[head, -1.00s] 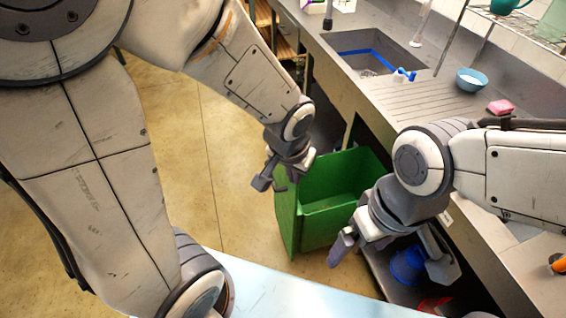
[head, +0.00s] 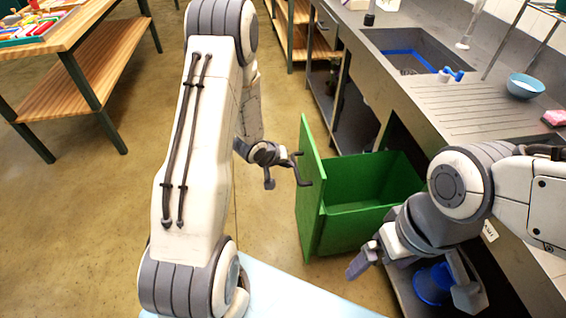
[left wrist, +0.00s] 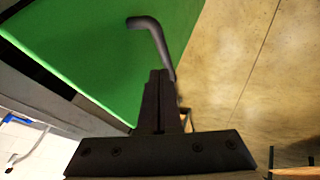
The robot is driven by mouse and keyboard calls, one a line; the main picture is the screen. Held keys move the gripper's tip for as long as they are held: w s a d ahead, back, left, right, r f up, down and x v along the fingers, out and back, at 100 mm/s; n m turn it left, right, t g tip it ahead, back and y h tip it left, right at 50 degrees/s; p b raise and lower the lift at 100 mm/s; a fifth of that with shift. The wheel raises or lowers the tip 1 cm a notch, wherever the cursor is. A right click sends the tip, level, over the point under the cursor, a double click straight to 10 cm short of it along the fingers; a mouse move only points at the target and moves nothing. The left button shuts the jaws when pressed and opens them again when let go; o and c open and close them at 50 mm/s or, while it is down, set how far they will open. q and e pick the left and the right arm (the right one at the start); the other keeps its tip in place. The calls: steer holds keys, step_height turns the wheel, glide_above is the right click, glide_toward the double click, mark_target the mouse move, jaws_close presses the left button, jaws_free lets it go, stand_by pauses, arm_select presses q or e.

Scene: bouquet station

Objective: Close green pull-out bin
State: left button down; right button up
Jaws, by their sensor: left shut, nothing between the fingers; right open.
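The green pull-out bin (head: 372,192) stands out from under the counter, its inside showing. Its upright green front panel (head: 309,200) faces left into the aisle and has a dark bent handle (head: 301,170). My left gripper (head: 271,168) is shut and empty, just left of the front panel beside the handle. In the left wrist view the shut fingers (left wrist: 160,95) point toward the green panel (left wrist: 105,45), with the handle (left wrist: 155,35) just beyond their tips; contact cannot be told. My right gripper (head: 415,282) is open and empty, in front of the bin at the lower right.
The grey counter with a sink (head: 405,52) runs along the right, with a blue bowl (head: 525,86) on it. A blue bucket (head: 432,285) sits on the lower shelf. A wooden table (head: 55,40) stands at the upper left. The floor left of the bin is clear.

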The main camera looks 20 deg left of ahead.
mark_target(309, 167)
arm_select(q)
steer(key=w+d+f, duration=0.2)
steer(key=w+d, duration=0.1)
steer(key=shift+w+f, duration=0.1)
steer(key=shift+w, duration=0.1)
steer(key=shift+w+d, duration=0.25)
steer(key=shift+d, duration=0.2)
